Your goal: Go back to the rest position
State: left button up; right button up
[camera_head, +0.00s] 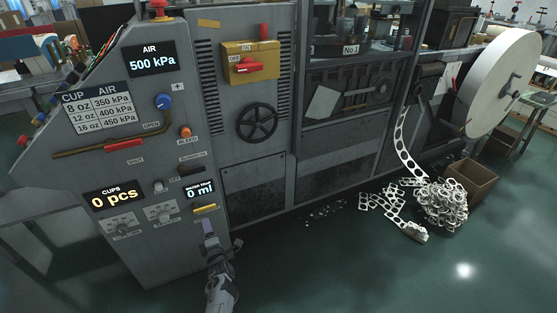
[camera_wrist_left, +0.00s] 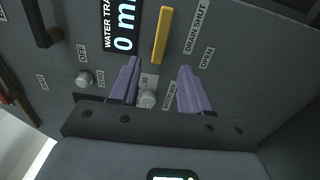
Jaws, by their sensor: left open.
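My left gripper (camera_head: 208,228) is in front of the lower right part of the grey control panel (camera_head: 150,220). In the left wrist view its two purple fingers (camera_wrist_left: 157,80) are spread apart with nothing held between them. A yellow drain lever (camera_wrist_left: 162,35) lies just beyond the fingertips, beside a "DRAIN SHUT" and "OPEN" label. In the head view the yellow lever (camera_head: 205,209) is just above the gripper, under the water trap display (camera_head: 200,190) reading 0 ml. My right gripper is not in view.
The panel also has an air display (camera_head: 151,60) at 500 kPa, a cups display (camera_head: 114,196) at 0 pcs and a red-handled lever (camera_head: 124,144). Paper scrap (camera_head: 440,205) and a cardboard box (camera_head: 471,178) are on the floor at right. Green floor (camera_head: 340,270) is clear in front.

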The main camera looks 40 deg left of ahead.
pick_arm(q)
jog(key=s+a+r+m+t+p, duration=0.2)
jog(key=s+r+m+p, duration=0.3)
jog(key=s+r+p, duration=0.35)
jog(key=w+d+r+m+t+h+p, duration=0.1)
jog(key=d+r+m+t+h+p, duration=0.3)
jog(key=d+r+m+h+p, duration=0.55)
jog(key=s+d+r+m+g+h+p, duration=0.25)
jog(key=d+r+m+p, duration=0.2)
jog(key=d, duration=0.65)
jog(key=s+d+r+m+g+h+p, duration=0.1)
jog(key=d+r+m+g+h+p, duration=0.15)
jog(key=d+r+m, duration=0.65)
jog(key=s+d+r+m+g+h+p, duration=0.15)
jog(key=s+d+m+g, duration=0.4)
jog(key=s+d, duration=0.55)
notch_tip(320, 180, up, 37)
jog(key=p, duration=3.6)
jog(key=shift+s+a+f+n+p, duration=0.15)
jog(key=shift+s+a+n+p, duration=0.2)
jog(key=shift+a+n, duration=0.1)
